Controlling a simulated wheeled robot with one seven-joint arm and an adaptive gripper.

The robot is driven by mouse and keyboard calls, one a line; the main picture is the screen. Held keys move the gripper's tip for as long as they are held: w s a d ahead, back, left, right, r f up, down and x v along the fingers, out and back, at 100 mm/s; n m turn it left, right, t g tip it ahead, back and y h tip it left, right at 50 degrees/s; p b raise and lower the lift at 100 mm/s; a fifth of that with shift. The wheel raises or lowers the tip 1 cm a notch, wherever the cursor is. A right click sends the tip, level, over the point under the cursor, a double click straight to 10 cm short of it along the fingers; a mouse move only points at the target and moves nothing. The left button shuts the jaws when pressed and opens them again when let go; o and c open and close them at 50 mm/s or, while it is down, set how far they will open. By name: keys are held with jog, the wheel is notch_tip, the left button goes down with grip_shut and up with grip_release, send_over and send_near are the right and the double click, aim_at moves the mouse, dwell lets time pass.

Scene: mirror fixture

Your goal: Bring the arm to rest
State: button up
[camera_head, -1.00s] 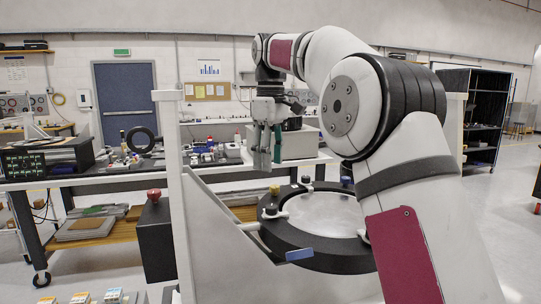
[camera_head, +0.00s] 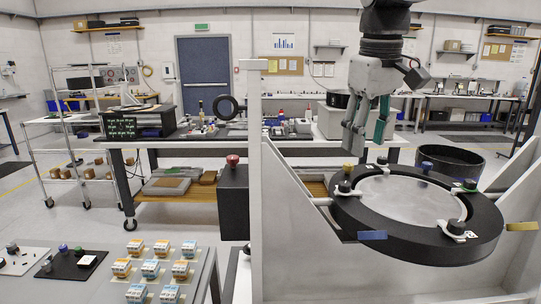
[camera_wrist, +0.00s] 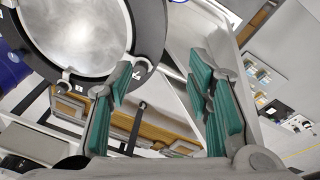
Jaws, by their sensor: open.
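My gripper (camera_head: 366,135) hangs from the top of the head view, fingers pointing down, above the left rim of the mirror fixture. Its green-padded fingers stand apart in the wrist view (camera_wrist: 158,105), with nothing between them. The mirror fixture is a black ring (camera_head: 400,245) around a round, shiny mirror (camera_head: 410,200), held by several small clamps with coloured knobs. In the wrist view the mirror (camera_wrist: 75,30) is at the upper left, beyond the left finger. The fingertips look clear of the ring.
A white upright post (camera_head: 256,170) and slanted side panels (camera_head: 510,180) frame the fixture. A black box with a red knob (camera_head: 233,200) is fixed left of the post. A grey table (camera_head: 120,265) with several small boxes is at front left. A workbench (camera_head: 160,140) stands behind.

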jog(key=s+f+m+t, duration=0.1)
jog(key=s+f, duration=0.3)
jog(key=s, duration=0.3)
jog(key=s+f+m+t, duration=0.1)
jog(key=s+f+m, duration=0.1)
jog(key=s+f, duration=0.3)
jog(key=s+d+f+m+t, duration=0.1)
jog(key=s+f, duration=0.4)
jog(key=s, duration=0.6)
jog(key=shift+m, duration=0.7)
jog(key=shift+d+f, duration=0.1)
